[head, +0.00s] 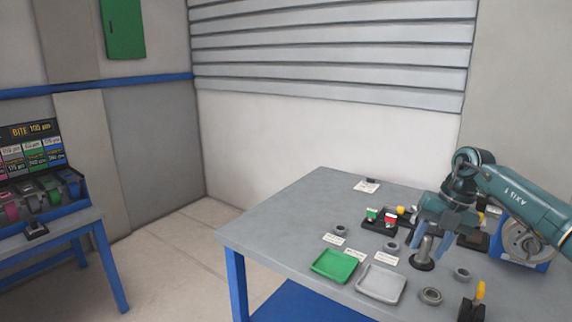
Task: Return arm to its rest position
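My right arm (520,200) comes in from the right edge, teal in colour, and reaches over the grey table (300,215). My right gripper (430,243) points down with its two blue-grey fingers spread apart. A grey upright post on a round black base (422,264) stands just below and between the fingers in this view. I cannot tell whether the fingers touch it. I see nothing held clear of the table. My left arm and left gripper are not in view.
A green tray (336,265) and a light grey tray (381,284) lie at the table's front. Grey rings (431,296) lie near them. A black holder with green and red pieces (380,221) stands behind. A blue machine (522,245) is at right. Another bench (60,228) is left.

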